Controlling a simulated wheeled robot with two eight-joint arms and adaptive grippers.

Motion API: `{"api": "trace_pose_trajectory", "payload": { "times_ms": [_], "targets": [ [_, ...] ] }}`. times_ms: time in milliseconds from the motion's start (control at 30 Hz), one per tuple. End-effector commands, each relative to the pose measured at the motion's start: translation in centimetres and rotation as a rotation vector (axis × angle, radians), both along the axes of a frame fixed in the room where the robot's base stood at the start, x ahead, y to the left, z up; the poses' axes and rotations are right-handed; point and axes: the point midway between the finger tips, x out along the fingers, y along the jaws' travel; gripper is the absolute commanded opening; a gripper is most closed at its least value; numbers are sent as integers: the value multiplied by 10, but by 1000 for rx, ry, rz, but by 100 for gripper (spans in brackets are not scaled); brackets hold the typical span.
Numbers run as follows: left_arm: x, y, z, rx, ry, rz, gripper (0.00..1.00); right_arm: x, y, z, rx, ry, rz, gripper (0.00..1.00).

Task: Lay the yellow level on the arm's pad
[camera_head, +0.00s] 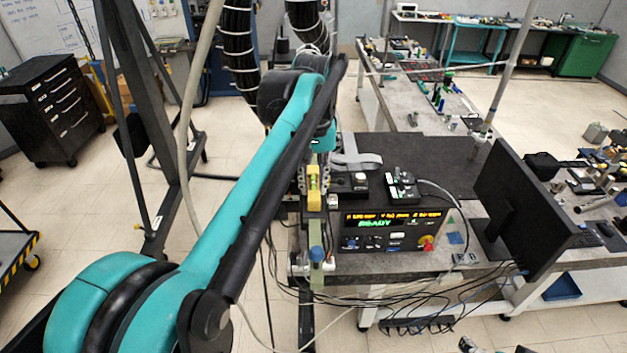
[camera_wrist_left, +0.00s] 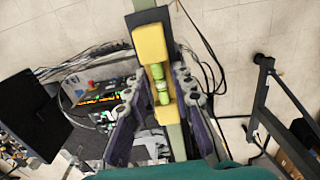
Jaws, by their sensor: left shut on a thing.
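The yellow level (camera_head: 314,199) is upright in the head view, below the end of my left arm. A pale green arm (camera_head: 317,278) with a blue knob (camera_head: 316,254) stands below the level. In the left wrist view this green arm (camera_wrist_left: 177,140) runs behind the level.
A control box (camera_head: 390,230) reading READY stands on the bench right of the level, with a monitor (camera_head: 515,210) farther right. Cables (camera_head: 400,290) hang along the bench front. A dark tripod-like stand (camera_head: 150,130) is at left, with open floor around it.

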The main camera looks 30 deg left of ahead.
Motion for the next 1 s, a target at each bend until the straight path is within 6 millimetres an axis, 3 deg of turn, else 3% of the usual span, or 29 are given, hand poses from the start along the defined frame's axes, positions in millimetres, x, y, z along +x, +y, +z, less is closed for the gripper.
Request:
{"api": "trace_pose_trajectory", "payload": {
  "times_ms": [267,300,367,767,1000],
  "targets": [
    [0,0,-3,0,0,0,0,0,0,-3,0,0,0,97],
    [0,0,-3,0,0,0,34,0,0,-2,0,0,0,97],
    [0,0,-2,0,0,0,44,0,0,-2,0,0,0,97],
    [0,0,6,0,0,0,44,0,0,-1,0,0,0,97],
    [0,0,51,0,0,0,44,0,0,-5,0,0,0,97]
  ]
}}
